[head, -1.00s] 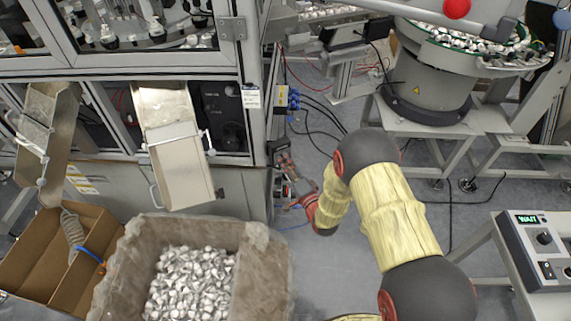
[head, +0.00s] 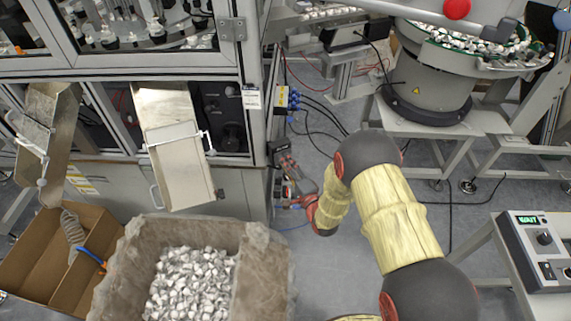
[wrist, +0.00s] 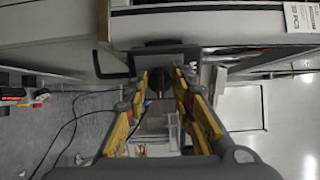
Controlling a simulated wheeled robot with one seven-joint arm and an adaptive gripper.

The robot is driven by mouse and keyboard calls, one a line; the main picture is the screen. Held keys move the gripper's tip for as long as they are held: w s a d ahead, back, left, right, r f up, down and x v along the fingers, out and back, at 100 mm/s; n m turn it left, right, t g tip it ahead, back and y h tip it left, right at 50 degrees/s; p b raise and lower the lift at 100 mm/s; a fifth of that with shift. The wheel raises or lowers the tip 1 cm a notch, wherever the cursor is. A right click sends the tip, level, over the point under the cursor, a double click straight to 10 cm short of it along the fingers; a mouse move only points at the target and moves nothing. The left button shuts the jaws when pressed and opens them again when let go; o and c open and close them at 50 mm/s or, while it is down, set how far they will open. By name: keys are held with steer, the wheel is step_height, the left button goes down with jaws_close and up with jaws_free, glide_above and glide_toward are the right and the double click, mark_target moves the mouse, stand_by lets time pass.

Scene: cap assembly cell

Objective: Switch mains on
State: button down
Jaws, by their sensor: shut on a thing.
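My gripper (head: 280,180) is at the right side of the machine cabinet (head: 229,190), low down, beside small electrical fittings. In the wrist view my gripper (wrist: 157,84) has its yellow-and-grey fingers on either side of a small dark part, which I take to be the mains switch (wrist: 154,78). The fingers are shut on it, at the cabinet's side. The fingers hide much of the switch, and its on or off position cannot be told. In the head view the switch is too small to make out.
A control box (head: 535,238) at the right shows "WAIT". Blue connectors (head: 293,100) and black cables hang by the cabinet's side. A bowl feeder (head: 430,90) stands behind my arm. A black L-shaped bar (wrist: 113,70) is near the fingers.

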steer(key=c, duration=1.5)
jaws_free()
steer(key=shift+c, duration=0.2)
steer(key=shift+s+d, duration=0.1)
steer(key=v, duration=1.1)
steer(key=shift+s+d, duration=0.15)
steer(key=shift+s, duration=0.2)
steer(key=shift+f, duration=0.1)
